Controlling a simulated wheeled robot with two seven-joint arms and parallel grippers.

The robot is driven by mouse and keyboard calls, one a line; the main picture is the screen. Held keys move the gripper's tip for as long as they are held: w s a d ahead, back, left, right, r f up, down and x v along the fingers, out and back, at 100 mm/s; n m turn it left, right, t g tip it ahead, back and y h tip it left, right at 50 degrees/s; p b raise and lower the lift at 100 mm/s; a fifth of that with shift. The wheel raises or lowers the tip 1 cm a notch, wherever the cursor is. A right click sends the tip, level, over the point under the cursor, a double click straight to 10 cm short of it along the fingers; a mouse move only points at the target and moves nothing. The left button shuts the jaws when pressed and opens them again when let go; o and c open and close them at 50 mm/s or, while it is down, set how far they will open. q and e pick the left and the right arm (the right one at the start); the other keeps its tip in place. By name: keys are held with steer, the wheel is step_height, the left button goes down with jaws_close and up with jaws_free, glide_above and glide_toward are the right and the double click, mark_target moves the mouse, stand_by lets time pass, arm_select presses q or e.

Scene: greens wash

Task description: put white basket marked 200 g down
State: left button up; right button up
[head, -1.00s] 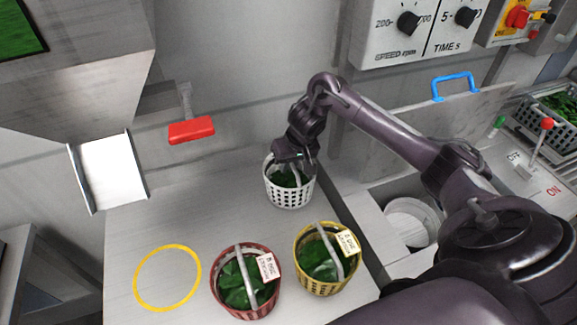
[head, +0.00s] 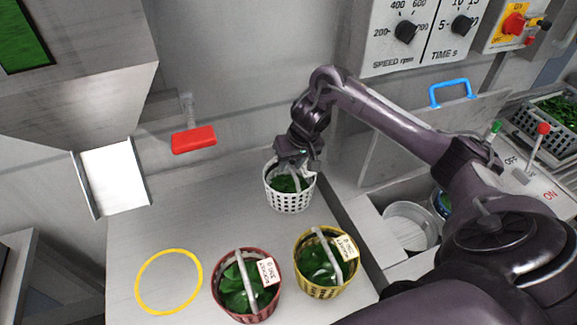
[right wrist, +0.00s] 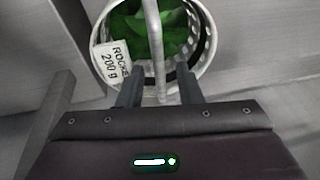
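The white basket marked 200 g (head: 290,201) stands upright on the grey worktop (head: 215,220), near its right edge, with green leaves inside. Its tag (right wrist: 112,62) reads "ROCKET 200 g" in the right wrist view. My right gripper (head: 297,167) is just above the basket at its handle. In the right wrist view my right gripper (right wrist: 158,75) is open, with one finger on each side of the grey handle (right wrist: 155,40) and gaps between. My left gripper is not in view.
A red basket (head: 247,311) and a yellow basket (head: 325,290), both with greens, stand at the front. A yellow ring (head: 137,283) marks an empty spot at front left. A red paddle (head: 194,140) and white chute (head: 115,180) are behind. A sunken bin (head: 408,240) lies right.

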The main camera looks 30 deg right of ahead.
steer(key=p+v, duration=0.2)
steer(key=v, duration=0.6)
steer(key=shift+p, duration=0.4)
steer(key=shift+s+r, duration=0.1)
steer(key=shift+s, duration=0.05)
